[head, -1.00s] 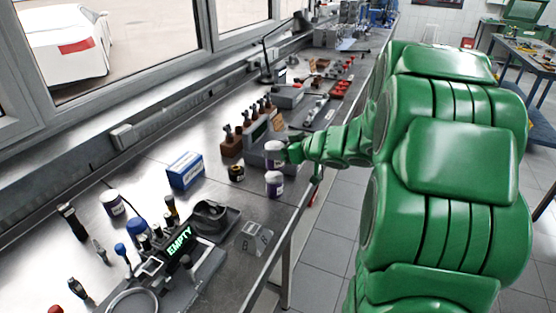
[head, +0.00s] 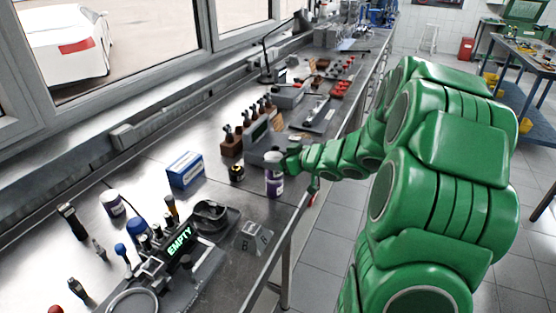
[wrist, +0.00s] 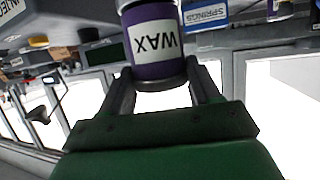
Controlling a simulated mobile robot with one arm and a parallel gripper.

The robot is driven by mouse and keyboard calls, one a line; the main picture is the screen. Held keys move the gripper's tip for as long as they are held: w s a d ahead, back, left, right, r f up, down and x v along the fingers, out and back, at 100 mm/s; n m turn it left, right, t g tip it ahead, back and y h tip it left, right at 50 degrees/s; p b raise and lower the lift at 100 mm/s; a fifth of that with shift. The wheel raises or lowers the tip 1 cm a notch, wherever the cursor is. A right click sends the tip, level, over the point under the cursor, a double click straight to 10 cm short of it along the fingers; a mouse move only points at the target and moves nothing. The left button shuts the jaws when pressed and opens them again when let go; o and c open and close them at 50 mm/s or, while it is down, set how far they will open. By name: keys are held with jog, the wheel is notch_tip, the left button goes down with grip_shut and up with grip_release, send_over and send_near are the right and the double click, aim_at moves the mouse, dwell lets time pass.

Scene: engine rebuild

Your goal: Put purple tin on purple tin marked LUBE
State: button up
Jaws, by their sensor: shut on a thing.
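My gripper (head: 284,161) is shut on a purple tin with a white label reading WAX (wrist: 153,42), which appears upside down in the wrist view. The gripper's two fingers (wrist: 163,76) lie on either side of the tin's grey end. In the head view the held tin (head: 272,158) shows as a pale top, partly hidden by the gripper. Directly below it stands another purple tin with a white label (head: 274,188), upright near the bench's front edge. The two look lined up and very close; I cannot tell whether they touch. The lower tin's label is not legible.
A small dark tin (head: 237,173) and a blue and white box (head: 185,170) stand left of the tins. A grey tray (head: 212,222) and the EMPTY display (head: 180,241) are nearer. Bare bench lies around the lower tin.

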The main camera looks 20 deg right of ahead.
jog(key=shift+f, duration=0.1)
jog(key=o, duration=1.3)
jog(key=shift+s+d, duration=0.1)
jog(key=shift+v, duration=5.95)
